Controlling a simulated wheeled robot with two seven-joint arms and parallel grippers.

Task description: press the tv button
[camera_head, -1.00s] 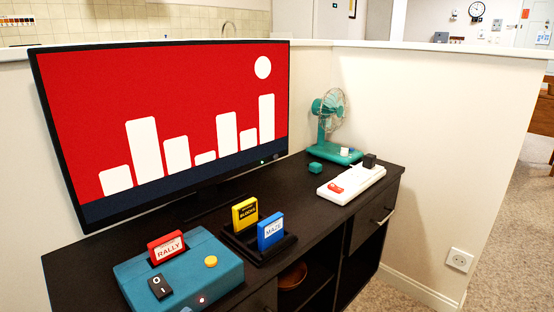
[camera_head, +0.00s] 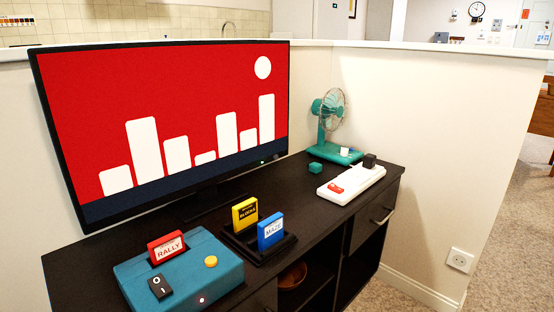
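The TV (camera_head: 170,120) stands at the back left of a dark cabinet. Its screen is lit, with a red picture, white bars and a white disc. A small dark round button (camera_head: 276,156) shows at the lower right of its frame, with a small greenish light (camera_head: 262,162) just left of it. Neither of my grippers is in view.
A teal console (camera_head: 180,275) holding a red RALLY cartridge (camera_head: 167,247) stands in front on the cabinet (camera_head: 320,222). Yellow and blue cartridges stand in a black holder (camera_head: 258,248). A teal fan (camera_head: 328,115) and white power strip (camera_head: 350,186) are at the right.

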